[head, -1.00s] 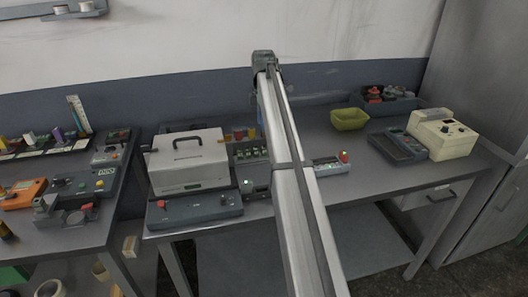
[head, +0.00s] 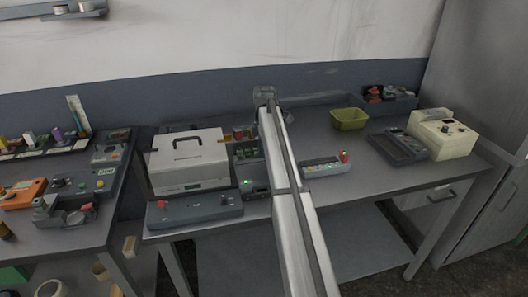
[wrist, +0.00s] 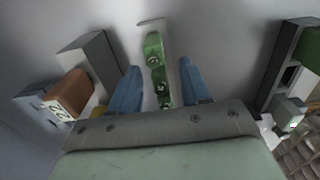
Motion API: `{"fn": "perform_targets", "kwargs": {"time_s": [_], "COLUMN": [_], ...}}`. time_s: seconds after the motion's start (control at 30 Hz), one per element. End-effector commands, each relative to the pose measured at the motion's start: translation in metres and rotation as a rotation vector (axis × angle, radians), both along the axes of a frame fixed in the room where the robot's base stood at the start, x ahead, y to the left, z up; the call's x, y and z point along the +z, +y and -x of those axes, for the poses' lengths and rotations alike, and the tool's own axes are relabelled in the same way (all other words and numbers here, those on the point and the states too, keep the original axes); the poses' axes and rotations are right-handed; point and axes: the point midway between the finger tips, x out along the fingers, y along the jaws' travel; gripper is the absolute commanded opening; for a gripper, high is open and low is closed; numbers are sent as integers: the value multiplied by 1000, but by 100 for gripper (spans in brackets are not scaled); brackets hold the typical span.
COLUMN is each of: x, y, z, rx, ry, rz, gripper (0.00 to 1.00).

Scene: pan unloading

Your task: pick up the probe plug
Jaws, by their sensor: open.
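My gripper (wrist: 160,84) shows in the wrist view as two blue fingers, spread apart. Between and beyond them is a narrow strip carrying green pieces (wrist: 154,50) with round light marks. The fingers stand either side of the strip; I see no clear contact. I cannot tell for sure which thing is the probe plug, or whether the green piece is it. In the head view my arm reaches over the back of the bench, and its end hides the fingers and what lies below them.
The bench (head: 385,185) holds a light case (head: 190,160), a shallow tray (head: 327,169), a green-yellow bowl (head: 349,120) and a cream box (head: 442,138). In the wrist view a brown-ended block (wrist: 70,92) is left of the fingers and a dark frame (wrist: 286,75) right.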

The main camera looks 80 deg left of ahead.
Motion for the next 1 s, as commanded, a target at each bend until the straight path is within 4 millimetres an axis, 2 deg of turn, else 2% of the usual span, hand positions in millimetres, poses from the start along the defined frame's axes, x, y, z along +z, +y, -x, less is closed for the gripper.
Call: {"fn": "perform_targets", "kwargs": {"time_s": [0.23, 0.7, 1.0], "x": [-2, -2, -2], "y": [0, 0, 0], "z": [0, 0, 0], "rx": [0, 0, 0], "ry": [0, 0, 0], "rz": [-1, 0, 0], "gripper": [46, 1, 0]}}
